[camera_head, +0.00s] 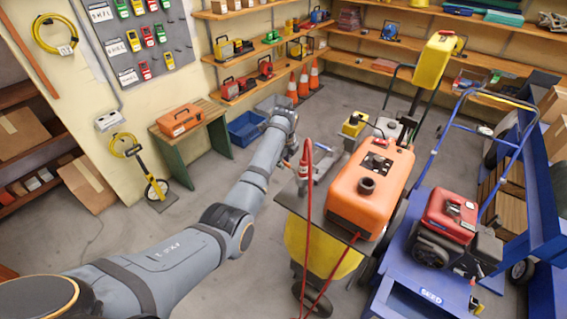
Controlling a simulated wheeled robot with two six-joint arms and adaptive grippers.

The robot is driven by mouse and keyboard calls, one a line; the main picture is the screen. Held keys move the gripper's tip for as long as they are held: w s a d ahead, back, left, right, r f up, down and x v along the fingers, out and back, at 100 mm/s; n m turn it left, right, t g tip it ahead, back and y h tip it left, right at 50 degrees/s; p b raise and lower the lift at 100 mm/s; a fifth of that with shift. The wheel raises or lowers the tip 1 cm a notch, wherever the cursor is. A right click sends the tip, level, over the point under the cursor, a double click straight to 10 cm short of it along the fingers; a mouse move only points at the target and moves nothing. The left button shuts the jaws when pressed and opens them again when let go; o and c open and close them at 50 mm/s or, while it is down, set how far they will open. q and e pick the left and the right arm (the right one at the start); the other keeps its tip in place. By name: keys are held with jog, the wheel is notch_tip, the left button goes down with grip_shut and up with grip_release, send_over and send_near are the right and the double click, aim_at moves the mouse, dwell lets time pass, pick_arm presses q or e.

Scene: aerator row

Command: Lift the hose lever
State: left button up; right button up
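A red hose (309,215) rises in a tall loop at the near side of a machine with an orange tank (372,188). A small red and white fitting (304,166) is at the upper part of the hose; I cannot make out a separate lever for sure. My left arm reaches in from the lower left, and my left gripper (291,152) is at its far end, just left of the fitting. The gripper is small and partly hidden by its wrist, so I cannot tell its opening or whether it touches anything. My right gripper is not in view.
A blue machine with a red engine (449,214) stands close on the right. A yellow-headed machine (434,60) is behind the orange tank. Orange cones (303,80), a blue bin (247,128) and a green-legged bench (197,138) line the wall. Grey floor (240,285) is clear at lower middle.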

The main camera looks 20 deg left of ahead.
pick_arm(q)
jog(key=shift+o, duration=0.6)
jog(key=shift+s+f, duration=0.15)
jog(key=v, duration=1.2)
